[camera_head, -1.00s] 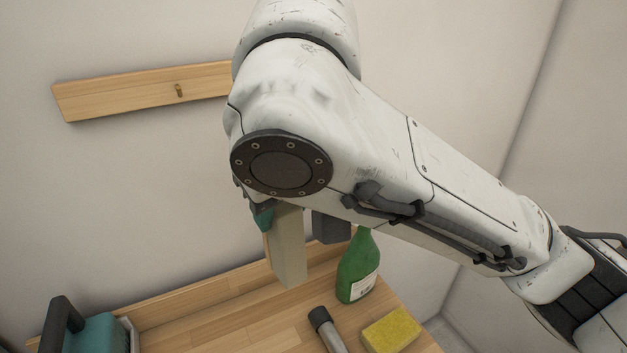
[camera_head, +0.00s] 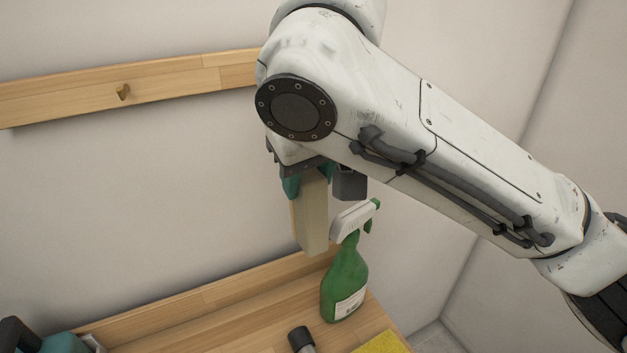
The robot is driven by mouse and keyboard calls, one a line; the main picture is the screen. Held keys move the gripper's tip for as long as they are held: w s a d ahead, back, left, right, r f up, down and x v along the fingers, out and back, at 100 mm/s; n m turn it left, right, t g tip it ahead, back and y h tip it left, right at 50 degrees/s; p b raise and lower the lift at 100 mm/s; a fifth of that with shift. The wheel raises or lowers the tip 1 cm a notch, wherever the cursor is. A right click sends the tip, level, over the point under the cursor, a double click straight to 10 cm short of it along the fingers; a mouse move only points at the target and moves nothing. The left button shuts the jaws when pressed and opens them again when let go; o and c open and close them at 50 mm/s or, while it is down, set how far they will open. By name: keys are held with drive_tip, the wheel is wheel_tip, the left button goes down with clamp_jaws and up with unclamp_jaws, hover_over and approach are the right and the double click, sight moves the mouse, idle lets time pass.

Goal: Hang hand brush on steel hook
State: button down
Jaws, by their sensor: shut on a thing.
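The hand brush (camera_head: 312,218), a pale block with a thin wooden strip on its left side, hangs down from my gripper (camera_head: 307,182). The teal fingers are shut on its upper end, which they and my arm partly hide. The brush is just left of a green spray bottle; whether they touch I cannot tell. My arm covers the rail's right end; no steel-coloured hook shows.
A wooden worktop (camera_head: 260,325) with a raised back edge lies below. On it stand the green spray bottle (camera_head: 345,283), a dark-capped cylinder (camera_head: 301,341), a yellow sponge (camera_head: 383,344) and a teal object with a dark handle (camera_head: 62,343). The wall below the rail is clear.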

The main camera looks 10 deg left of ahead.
drive_tip(key=shift+w+a+f, duration=0.2)
drive_tip(key=shift+w+a, duration=0.6)
drive_tip(key=shift+w, duration=0.35)
drive_tip(key=shift+w+a+f, duration=0.2)
drive_tip(key=shift+w+a, duration=0.6)
drive_tip(key=shift+w, duration=0.3)
drive_tip(key=shift+f+p, duration=0.1)
drive_tip(key=shift+p, duration=0.2)
